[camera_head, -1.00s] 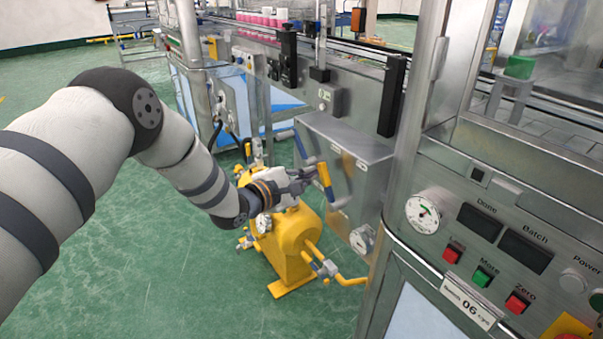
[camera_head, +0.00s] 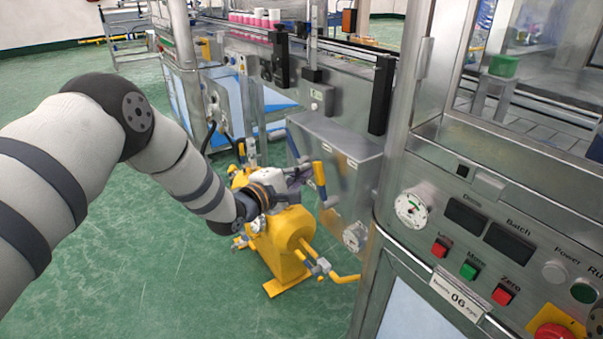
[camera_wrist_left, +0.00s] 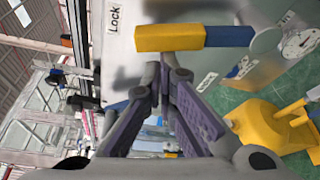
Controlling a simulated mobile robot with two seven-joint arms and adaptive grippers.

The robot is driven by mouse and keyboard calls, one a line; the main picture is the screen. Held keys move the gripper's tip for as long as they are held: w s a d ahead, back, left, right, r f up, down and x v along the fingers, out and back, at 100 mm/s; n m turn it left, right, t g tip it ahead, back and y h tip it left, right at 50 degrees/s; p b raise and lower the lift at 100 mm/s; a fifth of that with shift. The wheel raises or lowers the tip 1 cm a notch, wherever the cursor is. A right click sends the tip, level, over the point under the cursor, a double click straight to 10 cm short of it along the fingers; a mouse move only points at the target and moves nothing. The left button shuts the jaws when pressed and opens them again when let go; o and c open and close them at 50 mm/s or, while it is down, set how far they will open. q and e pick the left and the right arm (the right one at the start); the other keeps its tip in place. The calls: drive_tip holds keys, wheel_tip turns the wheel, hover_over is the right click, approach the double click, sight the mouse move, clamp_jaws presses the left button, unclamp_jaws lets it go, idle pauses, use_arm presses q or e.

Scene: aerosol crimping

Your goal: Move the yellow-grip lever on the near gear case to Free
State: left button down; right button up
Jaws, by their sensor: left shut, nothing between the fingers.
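The lever's yellow grip (camera_head: 319,172) stands in front of the grey gear case (camera_head: 350,150) in the head view. In the left wrist view the yellow grip (camera_wrist_left: 170,38) lies across the top, joined to a blue bar (camera_wrist_left: 229,36). A "Lock" label (camera_wrist_left: 114,18) shows just left of the grip's yellow end. My left gripper (camera_head: 308,172) is shut and empty, its fingertips close beside the lever. In the left wrist view the closed fingertips (camera_wrist_left: 166,72) are just below the yellow grip; I cannot tell whether they touch it. My right gripper is out of view.
A yellow machine (camera_head: 283,240) with handles stands on the green floor under my left wrist. A control panel (camera_head: 500,245) with buttons fills the right. A blue bar (camera_head: 293,144) shows behind the lever. Floor at left is clear.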

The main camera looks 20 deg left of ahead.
sight(316, 168)
use_arm(q)
drive_tip(key=d+m, duration=0.1)
drive_tip(key=s+r+m+t, duration=0.1)
drive_tip(key=s+d+m, duration=0.1)
drive_tip(key=m, duration=0.1)
drive_tip(key=shift+d+r+p, duration=0.3)
drive_tip(key=shift+r+p, duration=0.05)
drive_tip(key=shift+p, duration=0.05)
drive_tip(key=s+d+m, duration=0.1)
drive_tip(key=m, duration=0.1)
drive_tip(key=d+m+t, duration=0.1)
drive_tip(key=m, duration=0.1)
drive_tip(key=shift+s+d+h, duration=0.15)
drive_tip(key=shift+s+h, duration=0.2)
drive_tip(key=shift+h, duration=0.05)
drive_tip(key=shift+s+d+t, duration=0.3)
drive_tip(key=shift+s+d, duration=0.1)
drive_tip(key=shift+d, duration=0.05)
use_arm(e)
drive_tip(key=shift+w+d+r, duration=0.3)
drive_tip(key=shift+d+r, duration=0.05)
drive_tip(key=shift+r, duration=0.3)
use_arm(q)
drive_tip(key=shift+f, duration=0.1)
